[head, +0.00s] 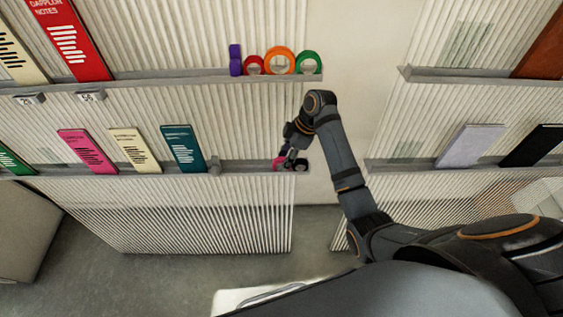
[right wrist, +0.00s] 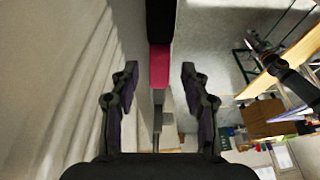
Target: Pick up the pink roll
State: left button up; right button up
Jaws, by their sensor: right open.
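The pink roll (head: 278,165) stands on edge at the right end of the lower left shelf. In the right wrist view it shows edge-on as a pink strip (right wrist: 159,66) between my right gripper's (right wrist: 160,82) fingertips, with a gap on each side. In the head view my right gripper (head: 288,153) is at the roll, partly covering it. Its jaws are open and hold nothing. A dark jointed arm at the right of the right wrist view looks like my left arm, with its gripper (right wrist: 258,42) small and unclear; it is outside the head view.
A black roll (head: 301,165) stands right beside the pink one; its dark edge (right wrist: 160,22) shows in the right wrist view. Purple, red, orange (head: 280,60) and green rolls stand on the shelf above. Books, including a teal one (head: 183,149), lean farther left. A bare wall gap lies right.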

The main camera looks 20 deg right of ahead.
jog(key=shift+a+f, duration=0.25)
jog(key=shift+f, duration=0.5)
jog(key=shift+d+f, duration=0.1)
jog(key=shift+d, duration=0.05)
grip_shut()
